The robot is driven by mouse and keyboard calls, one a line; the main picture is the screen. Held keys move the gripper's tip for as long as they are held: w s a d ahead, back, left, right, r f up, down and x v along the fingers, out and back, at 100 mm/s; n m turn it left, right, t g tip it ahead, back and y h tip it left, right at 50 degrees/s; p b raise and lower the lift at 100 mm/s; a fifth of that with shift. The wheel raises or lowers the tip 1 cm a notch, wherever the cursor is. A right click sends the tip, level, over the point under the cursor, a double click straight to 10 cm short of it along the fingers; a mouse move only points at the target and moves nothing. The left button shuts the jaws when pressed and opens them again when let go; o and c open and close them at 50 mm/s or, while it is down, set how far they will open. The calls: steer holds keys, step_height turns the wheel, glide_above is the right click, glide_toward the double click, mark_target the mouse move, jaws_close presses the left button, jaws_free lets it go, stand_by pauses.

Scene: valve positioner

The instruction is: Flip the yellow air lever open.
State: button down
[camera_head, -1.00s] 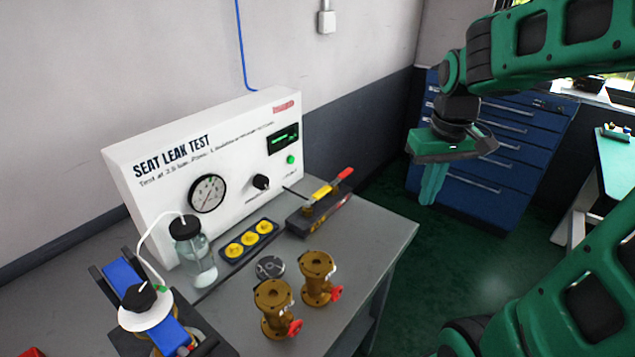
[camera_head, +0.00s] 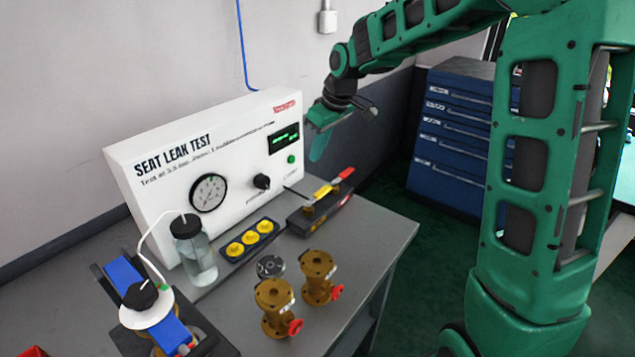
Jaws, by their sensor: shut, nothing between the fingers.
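The yellow air lever (camera_head: 323,192) sits on a dark block (camera_head: 318,214) at the right end of the bench, in front of the white panel. The lever lies along the block, with a red tip (camera_head: 346,173) at its right, upper end. My gripper (camera_head: 318,152) points down, shut and empty, above and behind the lever near the panel's right edge. It looks apart from the lever. Its fingertips are small in this view.
The white seat leak test panel (camera_head: 160,190) stands behind the lever. A blue drawer cabinet (camera_head: 440,170) is beyond the grey bench (camera_head: 385,240).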

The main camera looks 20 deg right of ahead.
mark_target(318, 196)
steer(key=shift+f, duration=0.1)
steer(key=x, duration=0.9)
steer(key=shift+f, duration=0.35)
steer(key=shift+s+d+f, duration=0.15)
steer(key=shift+s+d, duration=0.05)
steer(key=shift+d, duration=0.05)
steer(key=shift+s+d, duration=0.3)
steer(key=shift+s, duration=0.3)
steer(key=shift+s+d, duration=0.55)
steer(key=shift+s, duration=0.2)
steer(key=shift+a, duration=0.1)
